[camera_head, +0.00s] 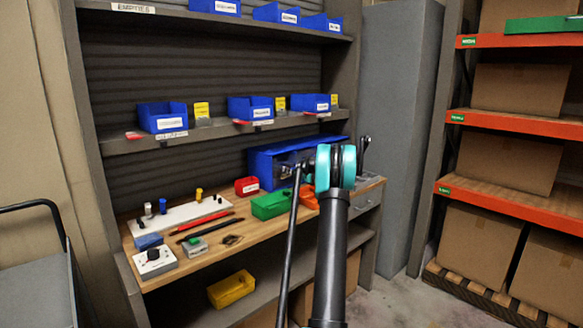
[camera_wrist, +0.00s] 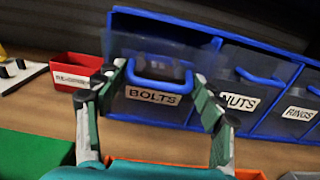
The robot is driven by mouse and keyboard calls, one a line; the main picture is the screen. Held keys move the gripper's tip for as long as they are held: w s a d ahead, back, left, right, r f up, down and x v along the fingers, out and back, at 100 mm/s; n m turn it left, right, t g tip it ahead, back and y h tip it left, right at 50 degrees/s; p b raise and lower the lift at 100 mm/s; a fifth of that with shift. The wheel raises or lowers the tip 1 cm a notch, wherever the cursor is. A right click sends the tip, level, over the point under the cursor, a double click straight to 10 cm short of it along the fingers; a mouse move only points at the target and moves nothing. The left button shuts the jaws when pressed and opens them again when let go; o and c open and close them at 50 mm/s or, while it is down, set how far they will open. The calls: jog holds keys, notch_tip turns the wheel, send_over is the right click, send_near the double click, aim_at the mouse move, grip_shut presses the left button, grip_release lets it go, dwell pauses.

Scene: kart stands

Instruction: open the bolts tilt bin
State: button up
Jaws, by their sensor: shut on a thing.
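The blue-framed tilt-bin unit (camera_head: 262,168) stands at the back of the workbench, partly behind my arm. In the wrist view the bolts bin (camera_wrist: 122,106) is its leftmost bin, with a "BOLTS" label and a clear front. Its blue handle (camera_wrist: 160,82) lies between my fingertips. My gripper (camera_wrist: 158,80) is shut on this handle, one finger at each end. The bin's front seems to lean outward at the top from the frame; how far is hard to tell. In the head view my gripper (camera_head: 297,170) is at the unit's front, small and partly hidden.
The nuts bin (camera_wrist: 236,92) and rings bin (camera_wrist: 298,108) sit to the right, looking closed. A red bin (camera_wrist: 75,72) stands left of the unit. A green bin (camera_head: 270,205) and an orange bin (camera_head: 308,198) stand in front, close under my gripper.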

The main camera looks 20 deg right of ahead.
jog(key=shift+s+d+f, duration=0.25)
jog(key=shift+s+f, duration=0.6)
jog(key=shift+s, duration=0.05)
jog(key=shift+s+d+f, duration=0.3)
jog(key=shift+s+f, duration=0.5)
jog(key=shift+f, duration=0.2)
jog(key=o, duration=1.7)
jog(key=v, duration=1.2)
